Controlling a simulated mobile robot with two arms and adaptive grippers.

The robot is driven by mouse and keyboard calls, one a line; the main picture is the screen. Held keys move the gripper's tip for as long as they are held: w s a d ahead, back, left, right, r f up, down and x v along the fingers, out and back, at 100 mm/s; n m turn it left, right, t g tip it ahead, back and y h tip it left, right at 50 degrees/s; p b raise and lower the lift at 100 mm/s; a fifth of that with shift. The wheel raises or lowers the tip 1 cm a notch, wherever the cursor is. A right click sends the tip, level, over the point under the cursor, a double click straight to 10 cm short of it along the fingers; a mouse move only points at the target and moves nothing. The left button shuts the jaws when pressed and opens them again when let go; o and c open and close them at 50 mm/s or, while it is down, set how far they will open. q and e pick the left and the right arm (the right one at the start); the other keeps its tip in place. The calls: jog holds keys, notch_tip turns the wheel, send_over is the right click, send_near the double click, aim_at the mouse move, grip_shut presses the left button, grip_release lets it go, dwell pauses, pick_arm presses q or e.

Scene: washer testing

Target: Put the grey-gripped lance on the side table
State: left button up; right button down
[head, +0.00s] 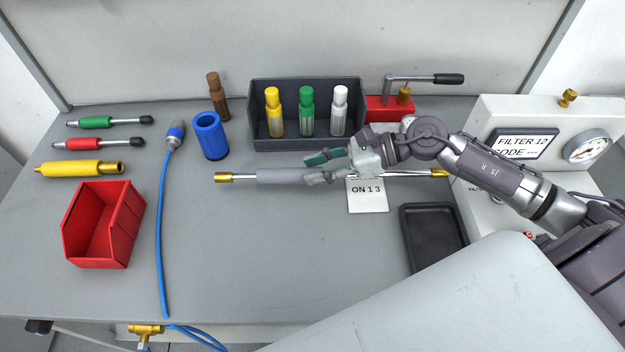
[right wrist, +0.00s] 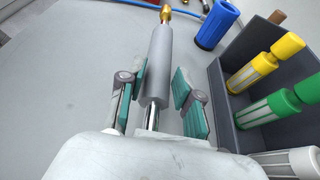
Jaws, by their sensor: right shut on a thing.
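The grey-gripped lance (head: 285,176) lies lengthwise across the middle of the grey workbench, with brass ends at left and right. My right gripper (head: 318,168) is at the right end of its grey grip and is shut on it. In the right wrist view the lance's grey grip (right wrist: 160,65) runs between the two green-padded fingers (right wrist: 160,85), closer to the left one. The gripper hides part of the lance's shaft in the head view. My left gripper is in neither view. I cannot make out a separate side table.
Behind the lance stand a blue cup (head: 210,136) and a dark bin (head: 307,85) with yellow, green and white cartridges. A card (head: 367,200) lies beside the shaft. A black tray (head: 433,240) and white gauge unit (head: 520,130) are right; a red bin (head: 103,225) is left.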

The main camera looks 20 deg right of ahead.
jog(key=shift+w+f, duration=0.1)
jog(key=shift+f, duration=0.6)
notch_tip(320, 180, down, 3)
jog(key=shift+f, duration=0.2)
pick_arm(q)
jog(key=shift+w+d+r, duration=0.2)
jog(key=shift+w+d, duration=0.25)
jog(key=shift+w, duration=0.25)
pick_arm(e)
jog(key=shift+f, duration=0.1)
jog(key=c, duration=0.8)
grip_release()
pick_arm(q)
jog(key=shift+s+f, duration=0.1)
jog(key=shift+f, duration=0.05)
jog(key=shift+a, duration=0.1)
